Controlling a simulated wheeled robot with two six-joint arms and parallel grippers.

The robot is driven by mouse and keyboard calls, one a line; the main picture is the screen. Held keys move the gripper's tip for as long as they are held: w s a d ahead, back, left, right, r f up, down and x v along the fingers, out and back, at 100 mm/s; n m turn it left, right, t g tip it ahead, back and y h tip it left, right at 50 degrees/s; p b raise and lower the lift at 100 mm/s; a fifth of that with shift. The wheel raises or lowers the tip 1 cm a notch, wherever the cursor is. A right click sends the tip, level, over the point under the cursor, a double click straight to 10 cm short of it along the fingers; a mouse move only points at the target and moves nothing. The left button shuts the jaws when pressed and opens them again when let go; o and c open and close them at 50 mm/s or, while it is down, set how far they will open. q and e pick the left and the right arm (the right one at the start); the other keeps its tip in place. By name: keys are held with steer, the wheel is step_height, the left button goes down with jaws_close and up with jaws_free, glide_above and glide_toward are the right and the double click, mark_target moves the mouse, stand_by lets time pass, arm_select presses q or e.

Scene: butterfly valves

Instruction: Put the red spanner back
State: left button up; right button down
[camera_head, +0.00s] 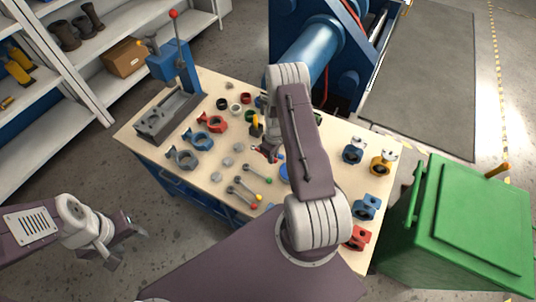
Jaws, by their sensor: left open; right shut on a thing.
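My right arm reaches over the workbench (215,162) from the front. My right gripper (268,146) is over the middle of the bench, partly hidden by its own arm. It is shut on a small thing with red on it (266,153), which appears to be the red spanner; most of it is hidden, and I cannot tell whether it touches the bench. My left gripper (126,243) is open and empty, low over the floor to the left of the bench.
Levers with coloured knobs (246,190), a red valve body (212,124) and a grey one (182,158) lie on the bench. A blue press (175,62) stands at its back left. Blue and yellow valves (381,164) stand at right, beside a green cabinet (465,215).

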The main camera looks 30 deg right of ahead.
steer(key=shift+w+a+f, duration=0.15)
steer(key=shift+w+f, duration=0.2)
steer(key=shift+w+f+b, duration=0.1)
steer(key=shift+f+b, duration=0.25)
steer(key=shift+b, duration=0.1)
steer(key=f+b, duration=0.1)
steer(key=f, duration=0.1)
steer(key=f+b, duration=0.2)
steer(key=shift+s+f, duration=0.2)
steer(key=shift+f, duration=0.2)
steer(key=shift+w+f+b, duration=0.15)
steer(key=shift+f+b, duration=0.35)
steer(key=shift+b, duration=0.05)
arm_select(q)
steer(key=f, duration=0.5)
steer(key=shift+w+a+f, duration=0.1)
steer(key=shift+w+a, duration=0.05)
steer(key=shift+w, duration=0.2)
arm_select(e)
steer(key=shift+r, duration=0.1)
steer(key=c, duration=1.3)
jaws_free()
steer(key=shift+o, duration=0.2)
